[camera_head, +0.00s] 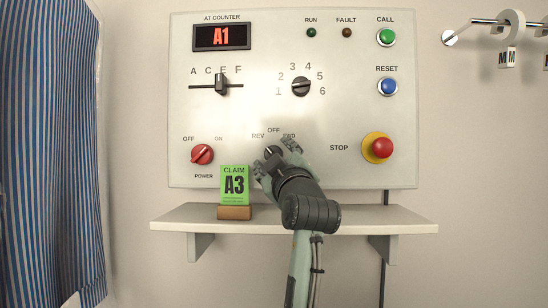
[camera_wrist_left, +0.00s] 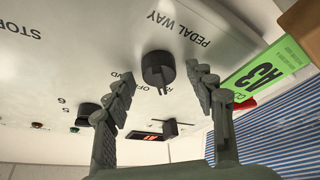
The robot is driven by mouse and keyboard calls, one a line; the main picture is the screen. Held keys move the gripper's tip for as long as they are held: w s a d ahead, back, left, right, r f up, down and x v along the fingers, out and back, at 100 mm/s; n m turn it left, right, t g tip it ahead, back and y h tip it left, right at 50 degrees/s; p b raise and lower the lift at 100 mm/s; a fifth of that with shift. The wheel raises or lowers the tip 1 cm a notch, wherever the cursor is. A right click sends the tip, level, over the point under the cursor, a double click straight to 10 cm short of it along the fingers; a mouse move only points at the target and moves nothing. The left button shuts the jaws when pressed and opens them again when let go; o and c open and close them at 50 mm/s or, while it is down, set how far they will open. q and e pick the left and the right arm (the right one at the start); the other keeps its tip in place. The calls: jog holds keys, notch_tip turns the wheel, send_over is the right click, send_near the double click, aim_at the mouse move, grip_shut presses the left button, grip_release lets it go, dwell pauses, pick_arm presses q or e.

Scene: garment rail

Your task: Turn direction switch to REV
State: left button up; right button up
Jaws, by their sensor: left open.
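The direction switch is a black round knob (camera_head: 272,151) low in the middle of the pale panel (camera_head: 340,120), below the labels REV, OFF and FWD. My left gripper (camera_head: 276,156) is open in front of it and partly covers it and the FWD label. In the left wrist view the knob (camera_wrist_left: 158,68) shows between the two spread fingers (camera_wrist_left: 160,78), with a gap on each side; neither finger visibly touches it. The panel looks upside down there. I cannot tell for sure which label the knob points to. My right gripper is not in view.
A red power knob (camera_head: 202,155) is left of the switch, and a red stop button (camera_head: 382,148) is to the right. A green claim card (camera_head: 234,180) stands on the shelf (camera_head: 370,220) close to my left gripper. Striped cloth (camera_head: 50,150) hangs at the left.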

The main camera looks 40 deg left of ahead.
pick_arm(q)
jog(key=v, duration=1.2)
